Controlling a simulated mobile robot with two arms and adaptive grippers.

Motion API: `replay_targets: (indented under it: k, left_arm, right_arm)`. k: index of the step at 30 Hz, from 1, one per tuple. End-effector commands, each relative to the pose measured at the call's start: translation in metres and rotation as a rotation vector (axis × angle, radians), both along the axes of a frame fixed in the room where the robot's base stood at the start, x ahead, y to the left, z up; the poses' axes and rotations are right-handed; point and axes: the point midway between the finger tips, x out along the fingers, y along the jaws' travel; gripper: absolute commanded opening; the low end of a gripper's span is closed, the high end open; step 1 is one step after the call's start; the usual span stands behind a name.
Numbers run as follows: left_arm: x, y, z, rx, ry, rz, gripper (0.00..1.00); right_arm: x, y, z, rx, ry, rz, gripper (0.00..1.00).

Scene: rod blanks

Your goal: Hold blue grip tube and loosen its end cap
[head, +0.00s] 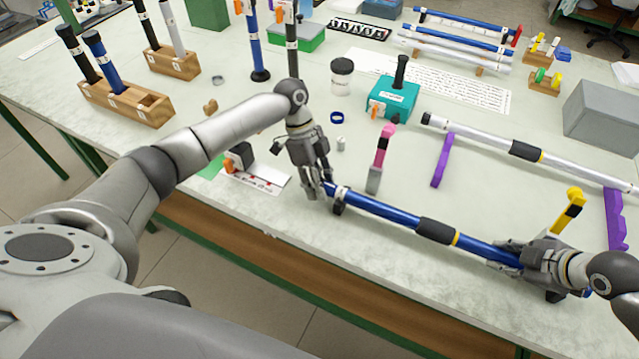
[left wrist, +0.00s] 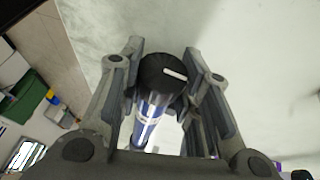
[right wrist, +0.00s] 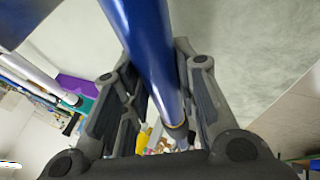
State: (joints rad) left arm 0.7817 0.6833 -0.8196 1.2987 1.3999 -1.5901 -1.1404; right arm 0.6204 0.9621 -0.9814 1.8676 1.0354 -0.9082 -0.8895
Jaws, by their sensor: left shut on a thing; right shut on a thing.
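The blue grip tube (head: 388,212) lies roughly level along the table's front side, with a black middle grip (head: 436,231) and a yellow ring. My left gripper (head: 320,192) comes down on the tube's left end and is shut on its black end cap. In the left wrist view this end cap (left wrist: 158,70) has a white mark and sits between the fingers, with the blue tube running behind it. My right gripper (head: 508,252) is shut around the tube's right part. The right wrist view shows the blue tube (right wrist: 150,50) passing between its fingers.
A black support (head: 339,208) stands under the tube near its left end. Close behind are a pink-and-grey holder (head: 380,160), a purple stand (head: 442,160) and a yellow-topped post (head: 571,209). A white card (head: 262,177) lies left of my left gripper. A teal box (head: 394,98) stands farther back.

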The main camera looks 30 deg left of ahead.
Motion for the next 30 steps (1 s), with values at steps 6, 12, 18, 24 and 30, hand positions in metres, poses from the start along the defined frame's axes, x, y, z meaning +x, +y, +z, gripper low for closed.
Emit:
replay_targets:
  k: [6,12,18,24,30]
  left_arm:
    - [0.0005,-0.0009,-0.0014,0.0,0.153,0.001,0.08]
    - [0.0005,-0.0006,-0.0019,0.001,0.259,0.001,0.08]
    - [0.0012,-0.0001,-0.0022,0.002,0.345,0.002,0.08]
    - [0.0022,0.0011,-0.0028,0.004,0.411,0.005,0.08]
    - [0.001,0.0016,-0.0026,0.004,0.454,0.005,0.08]
  right_arm:
    - [0.0,0.0006,0.0002,0.002,-0.001,0.0,0.0]
    - [0.0,0.0005,0.0,0.001,0.0,0.0,0.0]
    - [0.0,0.0004,-0.0001,0.001,0.0,0.0,0.0]
    - [0.0001,0.0002,-0.0001,0.001,0.0,0.0,0.0]
    - [0.0002,-0.0001,-0.0001,0.0,-0.001,0.0,0.0]
